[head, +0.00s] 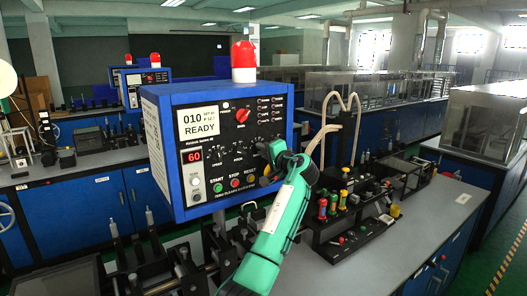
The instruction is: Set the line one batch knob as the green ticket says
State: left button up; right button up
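A blue control box (170,192) with a black front panel (262,125) stands at the centre. Its screen (199,122) reads 010 and READY, and a red readout (193,155) shows 60. I see no green ticket. My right gripper is out of view.
A red beacon (244,61) tops the box. Start (217,187), stop (235,183) and reset buttons line the panel's bottom. A black fixture with coloured knobs (333,204) stands right of my arm. The grey bench (425,232) is clear at lower right.

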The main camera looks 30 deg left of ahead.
pick_arm(q)
grip_shut()
pick_arm(e)
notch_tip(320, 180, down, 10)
jog(key=b, duration=1)
pick_arm(q)
jog(key=shift+w+f+n+b, duration=0.1)
jog(key=shift+n+b, duration=1.2)
jog(key=shift+n, duration=1.65)
jog(key=shift+w+f+n+b, duration=0.1)
jog(key=shift+n+b, duration=1.15)
jog(key=shift+n, duration=1.7)
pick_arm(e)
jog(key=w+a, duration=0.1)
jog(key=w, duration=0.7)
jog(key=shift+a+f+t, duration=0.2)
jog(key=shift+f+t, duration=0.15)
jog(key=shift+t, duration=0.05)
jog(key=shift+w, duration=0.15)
pick_arm(q)
jog(key=o, duration=0.5)
grip_release()
jog(key=shift+s+d, duration=0.1)
